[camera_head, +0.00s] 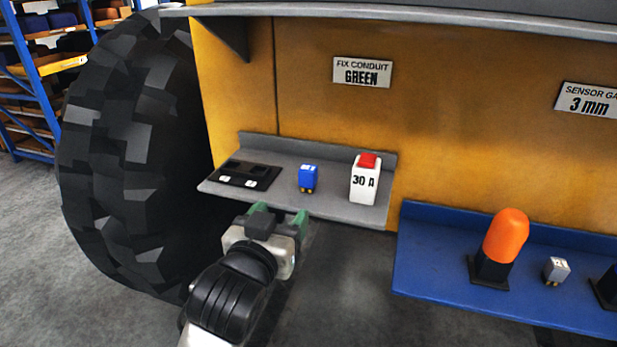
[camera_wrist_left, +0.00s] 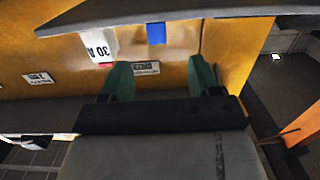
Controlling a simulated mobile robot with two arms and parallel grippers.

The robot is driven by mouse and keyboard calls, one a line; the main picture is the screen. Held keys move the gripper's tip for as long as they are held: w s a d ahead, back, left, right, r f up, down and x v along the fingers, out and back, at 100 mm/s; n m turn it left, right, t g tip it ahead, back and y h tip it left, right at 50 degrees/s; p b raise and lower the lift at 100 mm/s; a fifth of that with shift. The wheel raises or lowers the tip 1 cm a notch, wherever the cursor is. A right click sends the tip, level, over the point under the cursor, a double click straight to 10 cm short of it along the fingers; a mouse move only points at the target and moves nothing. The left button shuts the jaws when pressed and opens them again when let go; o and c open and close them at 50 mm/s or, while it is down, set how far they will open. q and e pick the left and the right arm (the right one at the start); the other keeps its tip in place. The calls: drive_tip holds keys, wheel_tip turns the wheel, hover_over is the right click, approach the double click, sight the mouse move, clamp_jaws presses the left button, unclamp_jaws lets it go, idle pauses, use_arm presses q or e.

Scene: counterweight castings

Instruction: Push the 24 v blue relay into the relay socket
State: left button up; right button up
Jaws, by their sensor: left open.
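The blue relay (camera_head: 308,176) stands upright on the grey shelf, brass pins at its lower end; its label is too small to read. It also shows as a blue block in the left wrist view (camera_wrist_left: 156,33). Left of it on the shelf is a flat black relay socket base (camera_head: 246,175) with two dark raised sockets and small white labels, unreadable here. My left gripper (camera_head: 280,212) is open and empty at the shelf's front edge, in front of the relay and apart from it. Its green fingers show in the left wrist view (camera_wrist_left: 160,76). My right gripper is out of view.
A white 30 A box with a red top (camera_head: 364,181) stands just right of the relay. The grey shelf (camera_head: 340,208) has a raised back. A blue shelf (camera_head: 430,270) at right holds an orange beacon (camera_head: 506,237) and a grey relay (camera_head: 556,269). A large tyre (camera_head: 135,150) is at left.

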sight(305, 173)
use_arm(q)
drive_tip(key=shift+t+h, duration=0.3)
drive_tip(key=w, duration=0.2)
drive_tip(key=w+d+r+p, duration=0.1)
drive_tip(key=w, duration=0.1)
drive_tip(key=w+d+r, duration=0.1)
drive_tip(key=w, duration=0.1)
drive_tip(key=shift+d+p, duration=0.25)
drive_tip(key=shift+p, duration=0.15)
drive_tip(key=shift+w+d+p, duration=0.1)
drive_tip(key=shift+w+p, duration=0.15)
drive_tip(key=shift+p, duration=0.05)
drive_tip(key=p+x, duration=0.1)
drive_tip(key=x, duration=0.2)
drive_tip(key=shift+w+p, duration=0.15)
drive_tip(key=shift+p, duration=0.15)
drive_tip(key=shift+w+d+f, duration=0.15)
drive_tip(key=shift+w, duration=0.3)
drive_tip(key=c, duration=1)
